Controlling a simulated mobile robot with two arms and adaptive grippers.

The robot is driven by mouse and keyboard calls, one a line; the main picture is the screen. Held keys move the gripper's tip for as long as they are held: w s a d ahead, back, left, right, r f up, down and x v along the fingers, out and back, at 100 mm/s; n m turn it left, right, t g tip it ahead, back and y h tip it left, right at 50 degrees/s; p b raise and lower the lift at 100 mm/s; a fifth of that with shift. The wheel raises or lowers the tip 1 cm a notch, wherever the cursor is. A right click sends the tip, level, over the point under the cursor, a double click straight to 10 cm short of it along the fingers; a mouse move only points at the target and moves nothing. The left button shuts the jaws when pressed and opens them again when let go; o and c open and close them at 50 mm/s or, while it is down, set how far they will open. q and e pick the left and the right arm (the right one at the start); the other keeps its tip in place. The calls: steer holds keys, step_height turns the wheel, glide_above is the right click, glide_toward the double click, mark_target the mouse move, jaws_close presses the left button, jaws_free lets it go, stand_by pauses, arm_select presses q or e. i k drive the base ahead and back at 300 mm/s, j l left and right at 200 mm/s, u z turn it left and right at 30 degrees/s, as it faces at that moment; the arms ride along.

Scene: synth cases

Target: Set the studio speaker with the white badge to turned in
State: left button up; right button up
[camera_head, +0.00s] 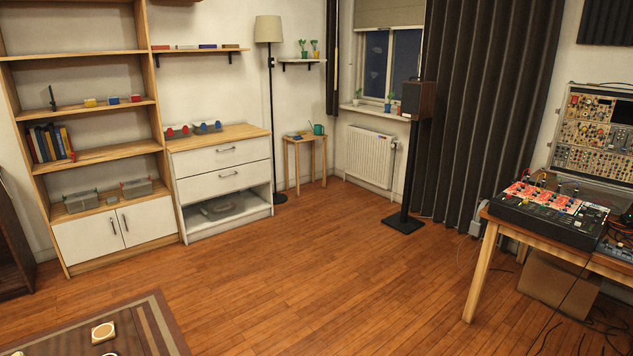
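One studio speaker (419,100) is in view, a dark box with wooden sides. It sits on top of a tall black stand (414,170) between the window and the dark curtain. I cannot make out a white badge on it at this size. Its dark front appears to face left and toward the room; its exact angle is hard to tell. Neither of my grippers shows in the head view.
A wooden table (482,219) with a mixer (549,213) and a modular synth case (594,135) stands at the right, cables and a cardboard box (556,283) beneath. A rug (168,325) lies front left. Open wooden floor (320,270) leads to the stand.

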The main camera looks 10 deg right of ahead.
mark_target(418, 97)
steer(key=i+l+z, duration=0.2)
steer(key=i+l, duration=0.35)
steer(key=i+l+z, duration=0.2)
steer(key=i+l, duration=0.35)
steer(key=i+l+z, duration=0.2)
steer(key=i+l, duration=0.2)
steer(key=i, duration=0.25)
steer(key=i+j, duration=0.15)
steer(key=i, duration=0.45)
steer(key=i+j+z, duration=0.1)
steer(key=i, duration=0.45)
steer(key=i+j, duration=0.15)
steer(key=i, duration=0.45)
steer(key=i+j+z, duration=0.1)
steer(key=i, duration=0.5)
steer(key=i+j+z, duration=0.2)
steer(key=i+j, duration=0.3)
steer(key=i+u, duration=0.1)
steer(key=i, duration=0.9)
